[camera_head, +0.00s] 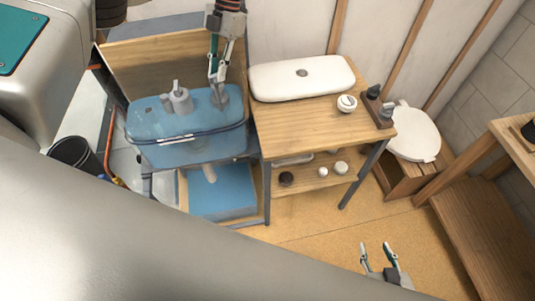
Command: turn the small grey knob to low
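A translucent blue tank (185,150) stands at the left of the wooden bench. A larger grey fitting (180,100) with an upright stem rises from the tank's top. To its right, a small grey knob-like part (220,97) shows at the tank's top. My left gripper (217,80) points down right at this small part, with its fingers close together. I cannot tell whether they touch or grip it, or which way the knob is set. My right gripper (376,246) is open and empty, low in the picture above the floor.
A white cistern lid (301,77), a small white round dial (347,103) and a wooden block with dark fittings (378,109) are on the bench. A white toilet seat (413,134) and wooden shelf (462,225) are at right.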

